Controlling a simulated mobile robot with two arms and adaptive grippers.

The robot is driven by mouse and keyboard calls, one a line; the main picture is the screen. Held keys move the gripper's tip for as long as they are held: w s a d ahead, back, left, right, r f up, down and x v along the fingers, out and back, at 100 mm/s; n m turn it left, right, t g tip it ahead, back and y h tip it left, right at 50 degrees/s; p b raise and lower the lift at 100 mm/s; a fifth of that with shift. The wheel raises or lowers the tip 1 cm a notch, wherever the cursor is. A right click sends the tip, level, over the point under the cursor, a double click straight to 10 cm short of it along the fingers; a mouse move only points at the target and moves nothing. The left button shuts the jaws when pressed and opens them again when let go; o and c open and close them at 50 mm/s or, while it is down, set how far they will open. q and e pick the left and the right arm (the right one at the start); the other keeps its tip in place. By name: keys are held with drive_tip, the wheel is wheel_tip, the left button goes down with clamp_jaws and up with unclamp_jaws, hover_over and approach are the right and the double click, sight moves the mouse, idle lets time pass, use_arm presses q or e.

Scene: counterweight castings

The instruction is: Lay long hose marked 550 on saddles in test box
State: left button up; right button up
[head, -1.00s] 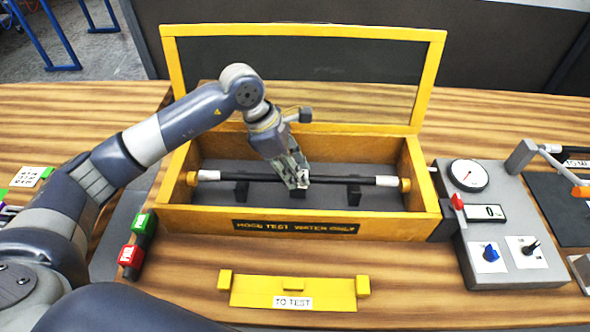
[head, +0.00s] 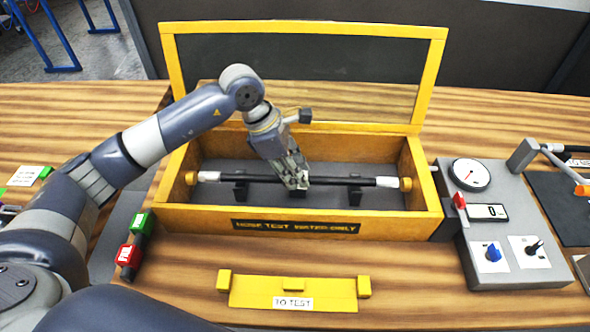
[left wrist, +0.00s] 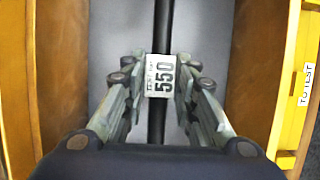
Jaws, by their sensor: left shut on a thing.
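The long black hose (head: 340,181) lies lengthwise inside the yellow test box (head: 190,219), at the level of the dark saddles (head: 354,194). Its white ends reach close to the yellow fittings on the box's end walls. In the left wrist view the white label marked 550 (left wrist: 160,76) wraps the hose (left wrist: 156,125). My left gripper (head: 298,183) is shut on the hose at this label, with a finger on each side. I cannot tell whether the hose rests fully on the saddles. My right gripper is not in view.
The box's framed clear lid (head: 438,65) stands open at the back. A grey console (head: 510,262) with gauge and red lever stands at the right. An empty yellow TO TEST rack (head: 250,293) lies in front. Green and red blocks (head: 130,255) are at the left.

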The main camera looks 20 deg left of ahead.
use_arm(q)
drive_tip(key=shift+f+b, duration=0.35)
drive_tip(key=o, duration=1.1)
drive_tip(key=shift+r, duration=0.1)
drive_tip(key=shift+r+p, duration=1.7)
drive_tip(key=shift+r, duration=1.8)
